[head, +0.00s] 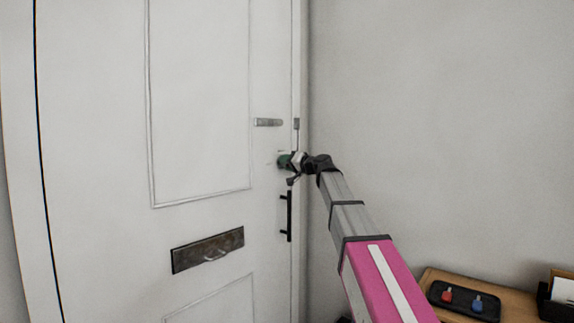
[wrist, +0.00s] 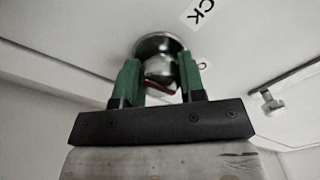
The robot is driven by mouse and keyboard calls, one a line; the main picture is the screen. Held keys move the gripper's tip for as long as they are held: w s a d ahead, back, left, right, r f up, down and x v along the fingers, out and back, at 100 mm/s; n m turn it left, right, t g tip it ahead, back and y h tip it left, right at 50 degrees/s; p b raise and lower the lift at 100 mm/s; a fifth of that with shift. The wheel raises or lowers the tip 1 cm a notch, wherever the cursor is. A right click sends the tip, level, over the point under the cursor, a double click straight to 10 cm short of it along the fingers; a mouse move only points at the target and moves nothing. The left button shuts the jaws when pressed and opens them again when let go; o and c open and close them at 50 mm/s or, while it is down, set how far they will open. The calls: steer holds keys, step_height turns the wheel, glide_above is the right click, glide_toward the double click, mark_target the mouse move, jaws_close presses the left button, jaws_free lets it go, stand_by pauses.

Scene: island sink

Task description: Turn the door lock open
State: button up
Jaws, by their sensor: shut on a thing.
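The white door (head: 200,110) fills the left of the head view and is closed against its frame. The round metal door lock (wrist: 158,48) shows in the wrist view, mounted on the door, with a silver knob between the green fingers. My gripper (wrist: 160,80) is shut on the lock knob, one finger on each side. In the head view my gripper (head: 286,161) is at the door's right edge, and it hides the lock there.
A silver slide bolt (head: 268,122) is above the lock and a dark pull handle (head: 289,216) below it. A mail slot (head: 208,250) is lower left. A wooden table (head: 430,282) with a black key tray (head: 465,300) stands at lower right, by the bare wall.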

stand_by(0.3)
steer(key=o, duration=0.9)
steer(key=shift+o, duration=0.2)
steer(key=v, duration=1)
steer(key=shift+s+d, duration=0.3)
steer(key=shift+f, duration=0.1)
